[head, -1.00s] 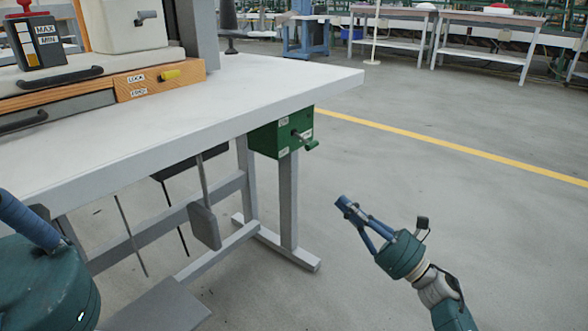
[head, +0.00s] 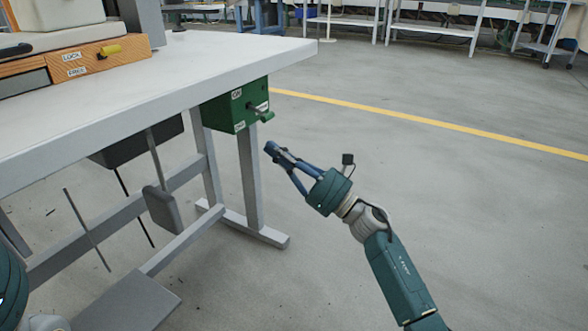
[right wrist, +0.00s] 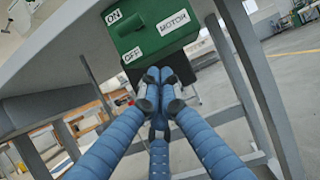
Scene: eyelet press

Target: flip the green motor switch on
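The green motor switch box (head: 235,106) hangs under the table's right front corner. Its green lever (head: 262,115) sticks out from the face toward the lower right. Only a teal part of my left arm's end (head: 10,285) shows at the left edge, fingers out of view.
The white table (head: 180,85) carries a wooden base with LOCK and FREE labels (head: 95,65). Grey table legs (head: 250,185), a hanging pad (head: 162,210) and rods are underneath. The floor right of the table is open, with a yellow line (head: 430,122).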

